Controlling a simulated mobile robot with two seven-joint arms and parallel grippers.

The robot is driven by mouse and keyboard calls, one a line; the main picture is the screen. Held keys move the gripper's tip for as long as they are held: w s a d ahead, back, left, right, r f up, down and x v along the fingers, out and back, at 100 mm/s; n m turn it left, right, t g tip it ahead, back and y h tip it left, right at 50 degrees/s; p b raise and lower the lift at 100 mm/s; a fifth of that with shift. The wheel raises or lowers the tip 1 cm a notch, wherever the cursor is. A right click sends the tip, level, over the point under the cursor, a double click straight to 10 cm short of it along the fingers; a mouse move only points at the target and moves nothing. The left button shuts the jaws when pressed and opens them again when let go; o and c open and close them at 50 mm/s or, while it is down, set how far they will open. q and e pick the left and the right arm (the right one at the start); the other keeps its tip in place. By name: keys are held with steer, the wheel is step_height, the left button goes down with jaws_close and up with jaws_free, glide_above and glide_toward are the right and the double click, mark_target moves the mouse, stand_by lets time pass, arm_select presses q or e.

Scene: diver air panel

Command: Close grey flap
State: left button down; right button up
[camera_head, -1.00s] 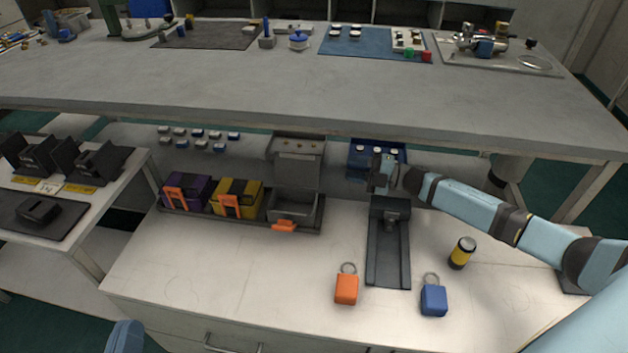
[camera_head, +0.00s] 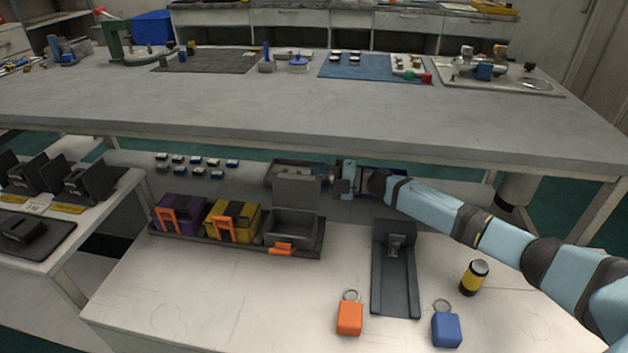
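The grey box (camera_head: 290,229) is the rightmost of three boxes in a dark tray (camera_head: 190,240) on the lower bench. Its grey flap (camera_head: 296,191) stands raised at the back, so the box is open. An orange latch (camera_head: 281,248) shows at its front. My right gripper (camera_head: 333,178) is just right of the raised flap, under the upper bench. It is too small and partly covered to tell whether its fingers are open or touch the flap. My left gripper is not in view.
A purple box (camera_head: 181,214) and a yellow box (camera_head: 232,222), both with orange latches, stand left of the grey one. The upper bench (camera_head: 300,112) overhangs behind. A dark stand (camera_head: 395,280), orange padlock (camera_head: 350,318), blue padlock (camera_head: 446,328) and yellow-black cylinder (camera_head: 473,278) are at right.

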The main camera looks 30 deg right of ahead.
steer(key=shift+w+a, duration=0.4)
steer(key=shift+a, duration=0.15)
